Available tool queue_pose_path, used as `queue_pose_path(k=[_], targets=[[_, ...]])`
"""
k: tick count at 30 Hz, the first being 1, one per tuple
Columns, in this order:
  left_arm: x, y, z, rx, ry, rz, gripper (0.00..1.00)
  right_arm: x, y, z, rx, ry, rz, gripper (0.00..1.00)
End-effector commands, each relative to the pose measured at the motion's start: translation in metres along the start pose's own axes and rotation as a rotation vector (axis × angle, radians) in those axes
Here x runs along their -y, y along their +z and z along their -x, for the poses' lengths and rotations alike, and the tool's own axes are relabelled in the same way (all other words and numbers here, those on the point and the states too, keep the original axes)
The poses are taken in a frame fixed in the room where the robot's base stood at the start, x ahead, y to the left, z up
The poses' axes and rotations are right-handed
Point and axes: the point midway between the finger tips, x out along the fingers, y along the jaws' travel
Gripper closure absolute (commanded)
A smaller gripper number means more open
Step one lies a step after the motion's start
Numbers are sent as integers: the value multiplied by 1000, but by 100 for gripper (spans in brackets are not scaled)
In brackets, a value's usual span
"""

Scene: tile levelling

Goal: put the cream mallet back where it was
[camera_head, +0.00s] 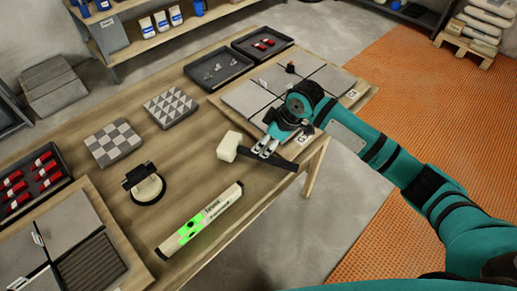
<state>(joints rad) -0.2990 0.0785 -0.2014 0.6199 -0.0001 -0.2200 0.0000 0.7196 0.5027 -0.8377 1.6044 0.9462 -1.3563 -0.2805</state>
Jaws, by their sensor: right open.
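The cream mallet lies near the right edge of the wooden table. Its cream block head (229,146) is on the left and its dark handle (284,163) runs right towards the table edge. My right gripper (265,150) comes in from the right, with its open fingertips over or around the handle near the head. I cannot tell whether the fingers touch the handle. My left gripper is not in view.
A cream and green spirit level (200,220) lies in front. A suction lifter (146,184) and two patterned tiles (113,143) (171,106) are to the left. A tiled board (250,98) and dark trays (218,67) (262,43) are behind. The table centre is fairly clear.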

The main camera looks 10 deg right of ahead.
Motion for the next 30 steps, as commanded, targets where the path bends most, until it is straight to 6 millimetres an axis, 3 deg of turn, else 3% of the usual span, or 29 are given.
queue_pose_path(k=[3, 10, 26, 30], targets=[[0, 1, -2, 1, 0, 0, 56, -1, 0, 22, -2, 3, 2, 55], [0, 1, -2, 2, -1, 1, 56, 0, 0, 44, 0, 0, 0, 55], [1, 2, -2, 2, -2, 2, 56, 1, 0, 45, 0, -1, 0, 55], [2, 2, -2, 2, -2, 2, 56, 21, 5, 32, -8, -13, -5, 55]])
